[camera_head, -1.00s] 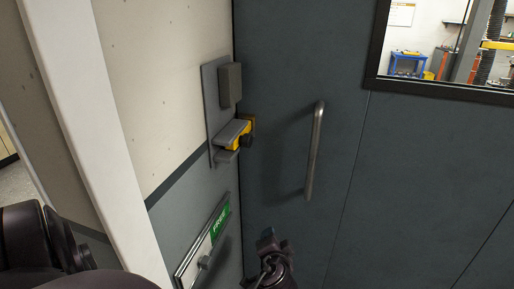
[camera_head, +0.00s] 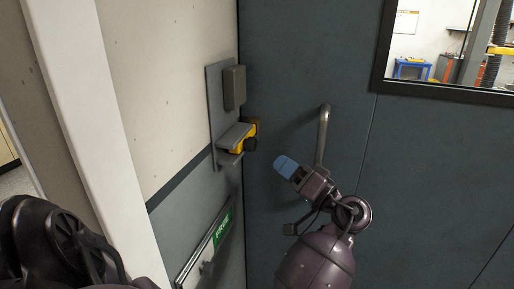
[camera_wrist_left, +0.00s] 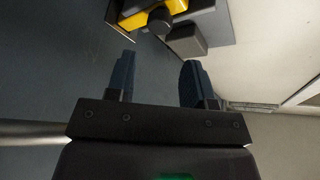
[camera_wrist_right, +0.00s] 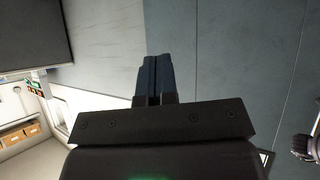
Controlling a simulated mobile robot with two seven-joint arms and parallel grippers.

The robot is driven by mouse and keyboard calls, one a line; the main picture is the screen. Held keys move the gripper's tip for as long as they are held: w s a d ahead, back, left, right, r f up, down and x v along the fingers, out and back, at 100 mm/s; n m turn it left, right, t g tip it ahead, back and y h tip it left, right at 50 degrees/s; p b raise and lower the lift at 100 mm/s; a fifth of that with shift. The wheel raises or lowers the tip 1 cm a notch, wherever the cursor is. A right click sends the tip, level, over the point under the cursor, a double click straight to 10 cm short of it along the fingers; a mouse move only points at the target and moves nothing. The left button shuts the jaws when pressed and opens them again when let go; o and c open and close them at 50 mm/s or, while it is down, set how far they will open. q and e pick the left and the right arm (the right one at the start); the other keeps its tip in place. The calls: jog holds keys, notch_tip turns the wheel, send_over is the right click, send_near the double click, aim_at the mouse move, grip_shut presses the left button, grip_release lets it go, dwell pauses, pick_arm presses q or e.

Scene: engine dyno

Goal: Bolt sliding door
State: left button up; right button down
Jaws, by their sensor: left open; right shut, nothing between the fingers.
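The yellow bolt (camera_head: 238,149) with its black knob (camera_head: 251,144) sits in a grey bracket (camera_head: 214,95) on the wall beside the dark sliding door (camera_head: 290,60). The knob end is at the door's edge. My left gripper (camera_head: 285,166) is open and empty, to the lower right of the knob and apart from it. In the left wrist view its spread blue fingers (camera_wrist_left: 155,70) point toward the yellow bolt (camera_wrist_left: 140,20) and black knob (camera_wrist_left: 159,20). My right gripper (camera_wrist_right: 154,75) is shut and empty in the right wrist view, and is not seen in the head view.
A vertical bar handle (camera_head: 323,130) on the door stands just behind my left gripper. A green sign (camera_head: 223,222) in a metal frame is on the wall below the bolt. A window (camera_head: 450,60) is at the upper right. A white post (camera_head: 85,120) stands at left.

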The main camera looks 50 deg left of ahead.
aim_at(255, 146)
pick_arm(q)
jog(key=p+x, duration=0.1)
jog(key=x, duration=0.7)
jog(key=shift+r, duration=0.1)
jog(key=shift+a, duration=0.4)
pick_arm(e)
jog(key=shift+s+a+r, duration=0.1)
jog(key=shift+s+r, duration=0.05)
jog(key=shift+s, duration=0.2)
